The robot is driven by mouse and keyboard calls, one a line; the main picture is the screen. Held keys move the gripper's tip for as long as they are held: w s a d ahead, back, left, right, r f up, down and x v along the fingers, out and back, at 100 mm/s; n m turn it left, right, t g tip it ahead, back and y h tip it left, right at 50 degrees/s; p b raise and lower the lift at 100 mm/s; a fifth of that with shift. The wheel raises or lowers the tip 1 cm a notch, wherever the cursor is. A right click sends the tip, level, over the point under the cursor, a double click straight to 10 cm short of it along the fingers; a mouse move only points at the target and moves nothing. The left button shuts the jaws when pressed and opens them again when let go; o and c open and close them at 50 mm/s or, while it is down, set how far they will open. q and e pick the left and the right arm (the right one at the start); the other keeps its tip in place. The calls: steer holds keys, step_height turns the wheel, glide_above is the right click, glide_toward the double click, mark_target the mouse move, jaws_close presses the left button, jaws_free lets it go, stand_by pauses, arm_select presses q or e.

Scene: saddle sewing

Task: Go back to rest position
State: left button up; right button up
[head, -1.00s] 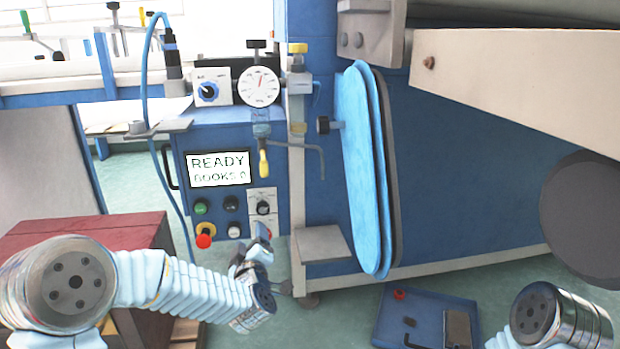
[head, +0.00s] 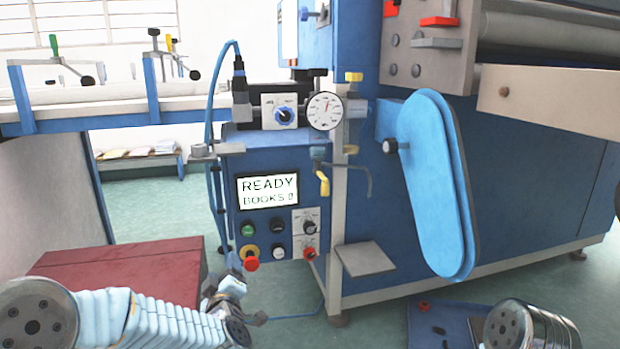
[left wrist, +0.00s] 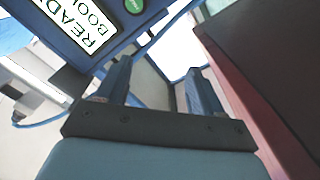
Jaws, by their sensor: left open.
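My left gripper (head: 236,287) is low in the head view, in front of and below the blue control panel (head: 232,218), apart from its buttons as far as I can see. In the left wrist view its two fingers (left wrist: 158,88) stand apart with nothing between them. The panel's screen (head: 268,190) reads READY and BOOKS; it also shows in the left wrist view (left wrist: 75,22). My right arm shows only as a link at the lower right; its gripper is out of view.
A dark red box (head: 130,270) stands beside my left arm and lies close right of the fingers in the wrist view (left wrist: 250,75). A blue tray (head: 440,325) is on the floor near my right arm. Green floor (head: 150,205) is clear behind.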

arm_select(q)
steer(key=s+d+f+m+g+h+p, duration=0.3)
steer(key=s+f+g+p, duration=0.15)
steer(key=f, duration=0.35)
steer(key=s+d+f+m+g+h+p, duration=0.2)
steer(key=s+f+m+g+h+p, duration=0.1)
steer(key=s+f+p, duration=0.3)
steer(key=s+d+f+m+g+h+p, duration=0.1)
steer(key=s+f+m+g+p, duration=0.1)
steer(key=s, duration=0.9)
steer(key=s+d+f+m+g+h+p, duration=0.1)
steer(key=s+f+g+p, duration=0.4)
steer(key=s, duration=0.6)
steer(key=shift+d+f+m+g+h, duration=0.25)
steer(key=shift+d+m+g+h, duration=0.3)
steer(key=shift+g, duration=0.5)
steer(key=shift+d, duration=0.1)
